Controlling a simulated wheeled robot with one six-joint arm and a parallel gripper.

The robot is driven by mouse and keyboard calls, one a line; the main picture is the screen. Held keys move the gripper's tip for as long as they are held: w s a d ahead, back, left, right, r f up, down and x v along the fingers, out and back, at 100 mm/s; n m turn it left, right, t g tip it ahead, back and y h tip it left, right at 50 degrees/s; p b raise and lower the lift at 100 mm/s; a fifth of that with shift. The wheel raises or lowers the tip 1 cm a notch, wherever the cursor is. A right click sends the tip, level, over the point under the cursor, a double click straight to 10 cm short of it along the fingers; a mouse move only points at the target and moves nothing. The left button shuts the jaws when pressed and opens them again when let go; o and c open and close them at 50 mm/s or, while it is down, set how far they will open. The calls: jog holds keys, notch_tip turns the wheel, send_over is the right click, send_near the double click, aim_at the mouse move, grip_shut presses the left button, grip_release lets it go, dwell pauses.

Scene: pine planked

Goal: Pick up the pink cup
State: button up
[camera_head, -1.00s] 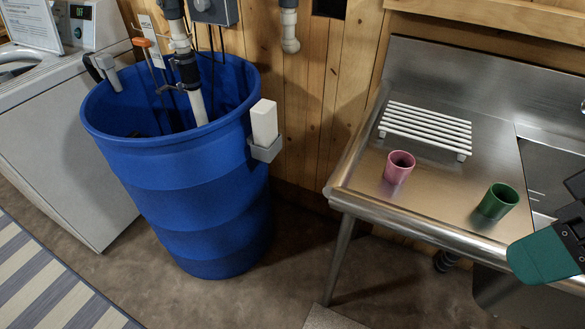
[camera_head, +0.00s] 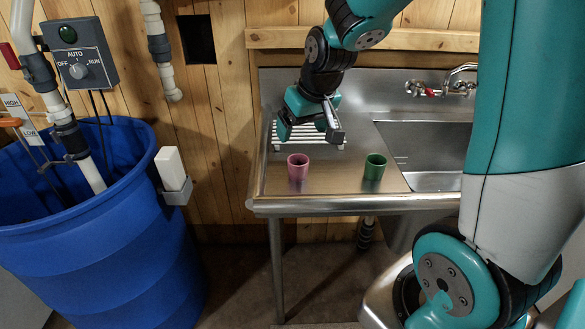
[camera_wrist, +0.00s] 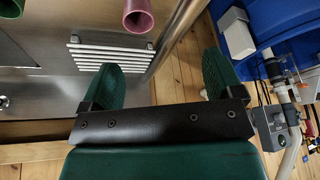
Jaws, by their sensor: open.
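The pink cup (camera_head: 298,168) stands upright on the left part of the steel sink counter (camera_head: 335,182) in the head view. In the wrist view the pink cup (camera_wrist: 138,20) shows at the top edge, partly cut off. My gripper (camera_head: 309,126) is above and behind the cup, over the white rack, and does not touch the cup. In the wrist view my gripper (camera_wrist: 161,72) has its two green fingers spread apart with nothing held between them.
A green cup (camera_head: 375,167) stands to the right of the pink one. The white slatted rack (camera_head: 290,130) lies behind the cups. The sink basin (camera_head: 430,150) is at the right. A blue barrel (camera_head: 110,245) with a white box (camera_head: 170,168) on its rim stands left.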

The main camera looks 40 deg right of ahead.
jog(key=w+d+f+m, duration=0.1)
jog(key=w+d+f, duration=0.1)
jog(key=d, duration=0.2)
send_near(297, 164)
jog(key=f, duration=0.1)
jog(key=a+f+p, duration=0.1)
jog(key=shift+s+f+h, duration=0.1)
jog(key=shift+f+h, duration=0.25)
jog(key=shift+h, duration=0.05)
jog(key=shift+a+p+x, duration=0.2)
jog(key=shift+p+x, duration=0.45)
jog(key=shift+x, duration=2.35)
jog(key=c, duration=1)
